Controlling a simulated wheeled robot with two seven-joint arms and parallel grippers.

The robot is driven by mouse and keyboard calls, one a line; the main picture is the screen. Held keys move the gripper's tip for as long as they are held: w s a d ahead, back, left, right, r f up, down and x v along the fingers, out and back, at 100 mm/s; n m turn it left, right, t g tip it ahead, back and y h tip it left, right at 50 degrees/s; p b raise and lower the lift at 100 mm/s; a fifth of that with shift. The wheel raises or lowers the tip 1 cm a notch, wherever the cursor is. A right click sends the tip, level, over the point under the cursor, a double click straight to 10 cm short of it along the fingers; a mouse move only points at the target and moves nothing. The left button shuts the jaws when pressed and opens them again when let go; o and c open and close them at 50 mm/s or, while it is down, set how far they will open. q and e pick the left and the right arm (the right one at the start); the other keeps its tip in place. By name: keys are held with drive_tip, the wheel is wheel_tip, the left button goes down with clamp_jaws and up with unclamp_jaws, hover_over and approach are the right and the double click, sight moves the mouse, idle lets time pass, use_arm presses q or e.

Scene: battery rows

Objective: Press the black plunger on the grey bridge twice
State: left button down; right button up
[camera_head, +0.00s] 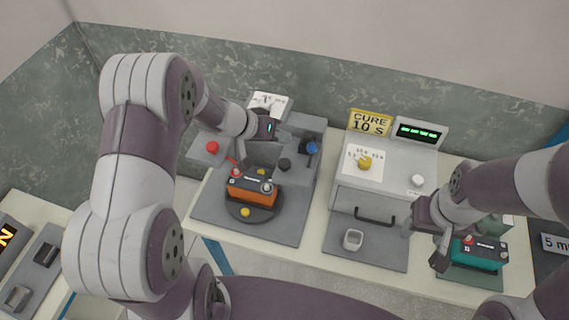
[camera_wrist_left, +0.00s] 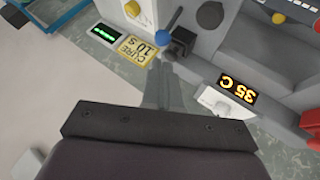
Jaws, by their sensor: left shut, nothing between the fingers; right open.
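The grey bridge (camera_head: 301,124) stands at the back of the left station. The black plunger (camera_head: 284,163) is a small dark round cap at its front, behind the orange battery (camera_head: 252,190). It also shows as a dark disc at the top of the left wrist view (camera_wrist_left: 210,14). My left gripper (camera_head: 284,138) is over the back of the bridge, shut and empty, apart from the plunger. In the left wrist view its fingers (camera_wrist_left: 164,84) point toward a blue knob (camera_wrist_left: 165,40). My right gripper (camera_head: 424,246) is open at the left of the teal battery (camera_head: 480,254).
A red button (camera_head: 212,147) is left of the bridge and the blue knob (camera_head: 312,147) right. The orange battery sits on a dark round plate (camera_head: 233,210). A grey cure box (camera_head: 384,187) with handle and a small white cup (camera_head: 352,239) stand to the right.

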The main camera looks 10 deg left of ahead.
sight(281, 164)
use_arm(q)
drive_tip(key=f+b, duration=0.1)
drive_tip(key=f, duration=0.1)
drive_tip(key=f+b, duration=0.3)
drive_tip(key=f, duration=0.2)
drive_tip(key=shift+w+a, duration=0.1)
drive_tip(key=shift+w, duration=0.3)
drive_tip(key=shift+s+f+b, duration=0.1)
drive_tip(key=shift+f+b, duration=0.1)
drive_tip(key=shift+b, duration=0.35)
drive_tip(key=shift+s, duration=0.2)
drive_tip(key=shift+w, duration=0.2)
drive_tip(key=shift+s, duration=0.1)
idle(0.4)
drive_tip(key=shift+f+b, duration=0.4)
drive_tip(key=shift+b, duration=0.6)
